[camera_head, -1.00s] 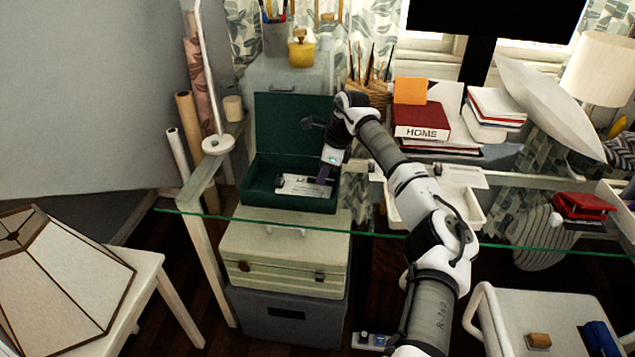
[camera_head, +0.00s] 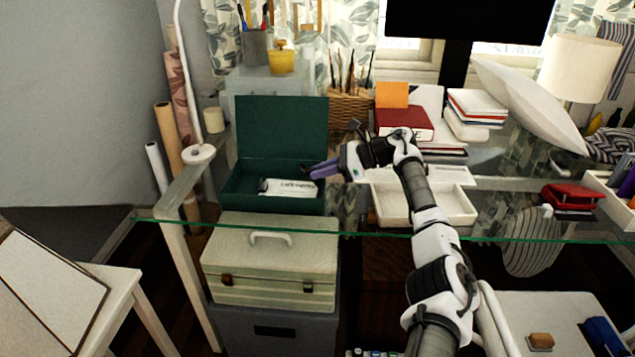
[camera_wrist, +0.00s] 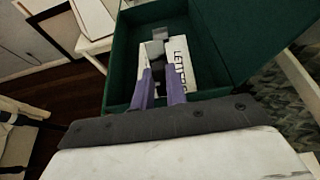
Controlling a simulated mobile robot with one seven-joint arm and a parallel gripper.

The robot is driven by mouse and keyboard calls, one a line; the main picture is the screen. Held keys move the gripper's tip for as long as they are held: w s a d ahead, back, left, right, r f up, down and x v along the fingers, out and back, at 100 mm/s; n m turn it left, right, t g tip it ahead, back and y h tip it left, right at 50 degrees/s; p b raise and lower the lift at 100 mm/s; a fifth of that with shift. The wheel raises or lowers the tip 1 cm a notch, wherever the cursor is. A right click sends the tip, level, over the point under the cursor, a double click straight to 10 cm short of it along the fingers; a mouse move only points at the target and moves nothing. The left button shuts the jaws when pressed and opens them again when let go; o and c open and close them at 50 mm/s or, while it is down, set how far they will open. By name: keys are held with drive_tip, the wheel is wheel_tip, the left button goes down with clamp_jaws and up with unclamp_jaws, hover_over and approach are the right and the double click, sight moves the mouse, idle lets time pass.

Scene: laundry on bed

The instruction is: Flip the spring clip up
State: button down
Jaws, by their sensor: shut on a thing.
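The green box file (camera_head: 282,130) stands open on the glass desk, lid raised at the back. A white paper with dark lettering (camera_head: 290,187) lies in its tray; it also shows in the wrist view (camera_wrist: 181,62). My gripper (camera_head: 318,170) reaches in from the right, nearly level, at the tray's right side. In the wrist view my gripper (camera_wrist: 160,80) has its purple fingers closed on a narrow grey piece, which looks like the spring clip (camera_wrist: 159,48). It stretches beyond the fingertips over the paper. Its tilt is hard to tell, and the head view hardly shows it.
A white tray (camera_head: 465,208) lies right of the box under my arm. A basket of brushes (camera_head: 350,108) and red books (camera_head: 404,121) stand behind. A lamp post (camera_head: 184,75) rises left of the box. The glass edge (camera_head: 375,236) runs in front.

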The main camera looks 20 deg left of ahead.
drive_tip(key=shift+w+d+f+g+y+b, duration=0.1)
drive_tip(key=shift+d+f+g+y+b, duration=0.1)
drive_tip(key=shift+y+b, duration=0.45)
drive_tip(key=shift+d+f+g+y+b, duration=0.1)
drive_tip(key=shift+d+y+b, duration=0.1)
drive_tip(key=shift+y+b, duration=0.45)
drive_tip(key=shift+d+r+b, duration=0.1)
drive_tip(key=shift+r+b, duration=0.05)
drive_tip(key=shift+b, duration=0.2)
drive_tip(key=c, duration=1.4)
unclamp_jaws()
